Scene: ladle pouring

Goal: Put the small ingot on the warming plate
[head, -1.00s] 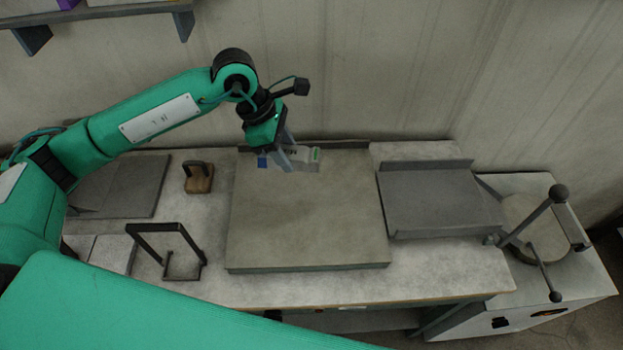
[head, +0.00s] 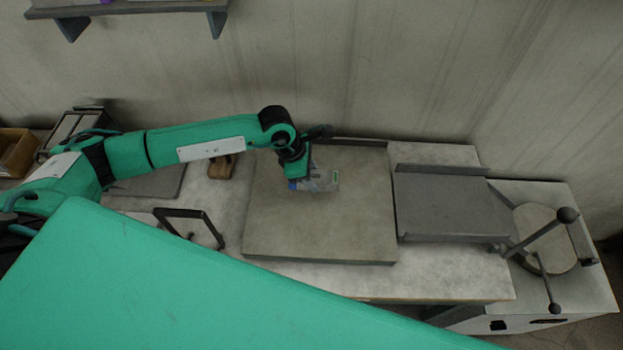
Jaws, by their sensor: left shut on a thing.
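My left gripper (head: 314,182) hangs over the back middle of a large beige-grey slab (head: 320,225). It is shut on a small pale grey piece, seemingly the small ingot; the fingers hide most of it, so its shape is unclear. Blue and green marks show at either side of the jaws. I cannot tell for sure whether the gripper is clear of the slab. A dark grey plate with a raised back edge (head: 446,208) lies right of the slab; it may be the warming plate, but nothing marks it. My right gripper is out of view.
A black bent-bar stand (head: 184,214) and a wooden block with a dark handle (head: 222,166) are left of the slab. A white cabinet with a round top plate (head: 546,236) and ball-ended levers stands at right. My green arm link covers the bottom left.

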